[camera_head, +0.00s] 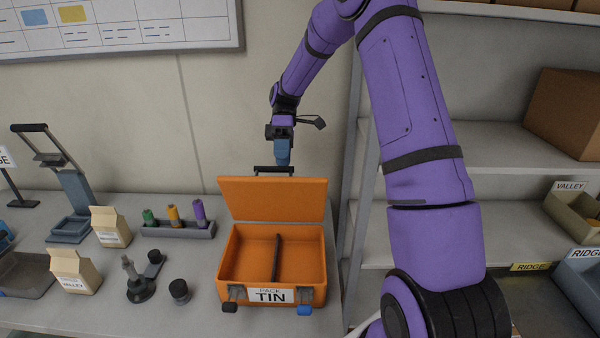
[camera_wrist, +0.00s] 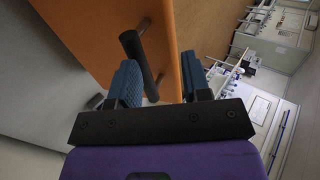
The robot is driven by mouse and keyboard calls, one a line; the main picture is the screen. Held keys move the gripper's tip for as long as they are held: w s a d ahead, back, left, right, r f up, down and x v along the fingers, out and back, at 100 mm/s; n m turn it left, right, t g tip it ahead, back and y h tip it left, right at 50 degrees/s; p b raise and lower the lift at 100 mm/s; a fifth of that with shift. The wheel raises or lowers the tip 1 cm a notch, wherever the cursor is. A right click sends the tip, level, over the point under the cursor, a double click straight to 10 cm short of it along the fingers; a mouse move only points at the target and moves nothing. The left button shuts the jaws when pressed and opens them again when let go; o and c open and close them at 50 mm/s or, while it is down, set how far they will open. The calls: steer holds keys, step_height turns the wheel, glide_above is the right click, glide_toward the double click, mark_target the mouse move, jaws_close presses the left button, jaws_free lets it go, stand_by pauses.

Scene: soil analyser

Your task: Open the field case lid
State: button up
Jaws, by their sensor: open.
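The orange field case (camera_head: 222,272) stands on the bench with its front label reading "PACK TIN". Its lid (camera_head: 272,200) is raised, close to upright, at the back of the case. The inside shows, empty apart from a dark divider. A black bar handle (camera_head: 273,169) shows at the lid's top edge; the handle also shows in the wrist view (camera_wrist: 137,60), on the orange lid face (camera_wrist: 100,35). My gripper (camera_head: 283,160) is open just above and behind the lid; its blue fingers (camera_wrist: 160,75) are beside the handle. Whether they touch it, I cannot tell.
Left of the case are a rack (camera_head: 178,230) of coloured vials, two small cartons (camera_head: 110,228), a black-based stand (camera_head: 142,287), a dark knob-like piece (camera_head: 179,291) and a blue-grey press (camera_head: 75,190). Shelving with boxes (camera_head: 565,112) stands right. A wall is behind my gripper.

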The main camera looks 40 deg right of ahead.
steer(key=s+a+r, duration=0.1)
steer(key=s+a, duration=0.1)
steer(key=s, duration=0.9)
steer(key=shift+s, duration=0.35)
